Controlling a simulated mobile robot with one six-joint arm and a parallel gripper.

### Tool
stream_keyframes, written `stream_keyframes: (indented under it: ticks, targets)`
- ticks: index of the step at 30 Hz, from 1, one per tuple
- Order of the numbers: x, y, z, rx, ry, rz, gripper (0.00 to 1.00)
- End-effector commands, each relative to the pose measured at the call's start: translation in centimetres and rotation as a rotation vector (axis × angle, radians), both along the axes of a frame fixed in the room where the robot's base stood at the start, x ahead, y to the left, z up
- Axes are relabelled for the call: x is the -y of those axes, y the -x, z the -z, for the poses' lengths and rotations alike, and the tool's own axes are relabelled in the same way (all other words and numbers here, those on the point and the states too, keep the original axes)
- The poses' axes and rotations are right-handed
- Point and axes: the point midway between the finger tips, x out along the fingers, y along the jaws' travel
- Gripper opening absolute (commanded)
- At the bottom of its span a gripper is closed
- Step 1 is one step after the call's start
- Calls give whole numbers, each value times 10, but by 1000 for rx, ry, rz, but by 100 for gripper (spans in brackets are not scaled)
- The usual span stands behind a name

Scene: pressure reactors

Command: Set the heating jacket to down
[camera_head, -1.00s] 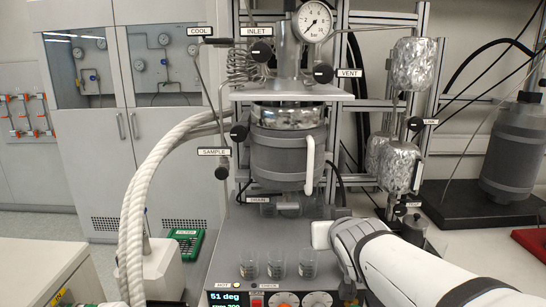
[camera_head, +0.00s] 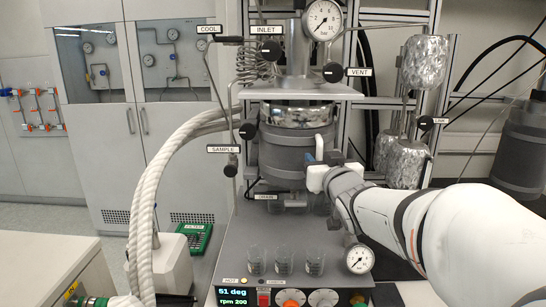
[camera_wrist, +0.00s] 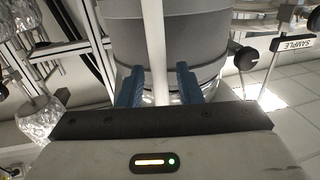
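The heating jacket (camera_head: 283,158) is a dark grey cylinder around the reactor vessel, with a shiny steel band (camera_head: 297,116) showing above it. Its white upright handle (camera_head: 319,147) is on the right side, partly hidden by my gripper (camera_head: 312,160). In the wrist view, which is upside down, the jacket (camera_wrist: 200,42) fills the top middle. The handle (camera_wrist: 157,50) runs between the two blue fingers of my gripper (camera_wrist: 158,88). The fingers are apart, one on each side of the handle, with a visible gap at least on the right. The handle's end is hidden behind the gripper body.
Three glass beakers (camera_head: 284,260) stand on the base in front, near a small gauge (camera_head: 358,259) and the display (camera_head: 233,296). The vent valve (camera_head: 334,72) and sample valve (camera_head: 231,166) flank the vessel. Foil-wrapped cylinders (camera_head: 405,162) stand behind my arm. White hoses (camera_head: 150,205) curve at left.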

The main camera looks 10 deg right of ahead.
Motion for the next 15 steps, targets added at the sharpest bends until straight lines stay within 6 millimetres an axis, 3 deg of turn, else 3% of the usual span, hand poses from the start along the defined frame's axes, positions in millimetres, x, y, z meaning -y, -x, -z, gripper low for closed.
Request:
stream_keyframes:
  ticks: [12, 15]
  targets:
    - [0, -10, 0, -1, 0, 2, 32]
    - [0, -10, 0, -1, 0, 2, 25]
